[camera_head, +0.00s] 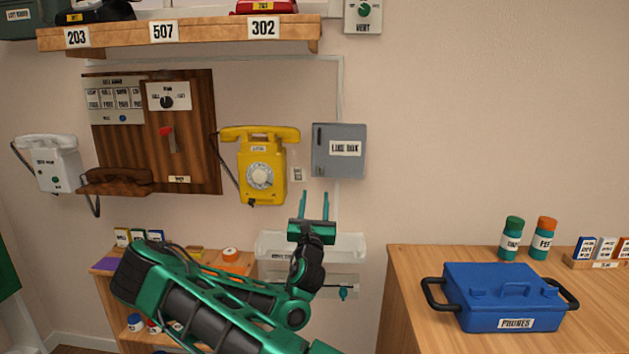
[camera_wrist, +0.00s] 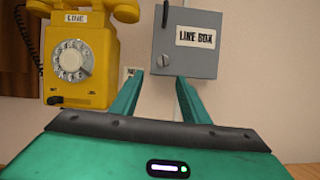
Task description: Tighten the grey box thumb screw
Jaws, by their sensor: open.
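The grey line box (camera_head: 340,166) is mounted on the wall right of the yellow phone, its door shut. It also shows in the wrist view (camera_wrist: 200,62), with a dark latch at the upper left of its door. A small round grey thumb screw (camera_wrist: 165,61) sits at the door's lower left; how tight it is I cannot tell. My gripper (camera_head: 315,194) is open and empty, fingers pointing up, just below the box in the picture. In the wrist view the fingertips (camera_wrist: 160,76) appear just under the box's lower edge, apart from the screw.
The yellow phone (camera_head: 259,152) hangs close to the left of the box. A clear tray (camera_head: 340,247) is on the wall below, behind my arm. A wooden shelf (camera_head: 215,40) runs above. A blue case (camera_head: 503,292) stands on the right counter. The wall right of the box is bare.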

